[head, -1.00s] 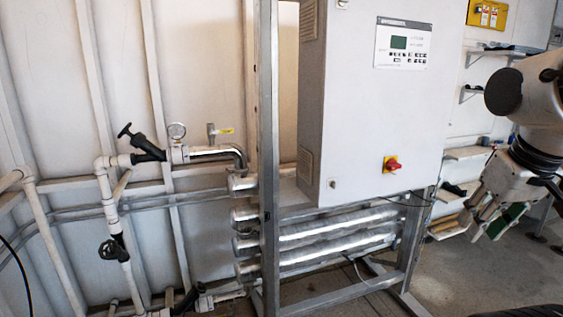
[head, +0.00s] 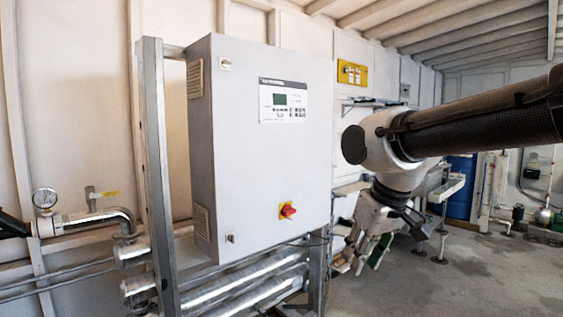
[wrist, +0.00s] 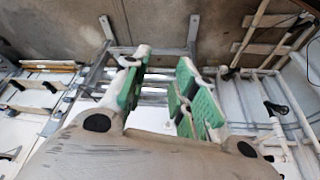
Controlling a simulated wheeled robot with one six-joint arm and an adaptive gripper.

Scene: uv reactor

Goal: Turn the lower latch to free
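The grey control cabinet (head: 262,160) stands left of the middle in the head view. Its lower latch (head: 230,238) is a small fitting near the bottom left of the door. A similar upper latch (head: 225,64) sits near the top left of the door. My gripper (head: 358,258) hangs to the right of the cabinet, apart from the lower latch, pointing down. In the wrist view my gripper (wrist: 162,60) has its two green-padded fingers spread with nothing between them. The lower latch cannot be made out in the wrist view.
A red and yellow rotary switch (head: 287,211) sits on the lower door. A metal frame post (head: 154,170) stands left of the cabinet, with silver pipes (head: 240,292) below. A blue barrel (head: 461,187) stands at the back right. Floor at right (head: 450,285) is clear.

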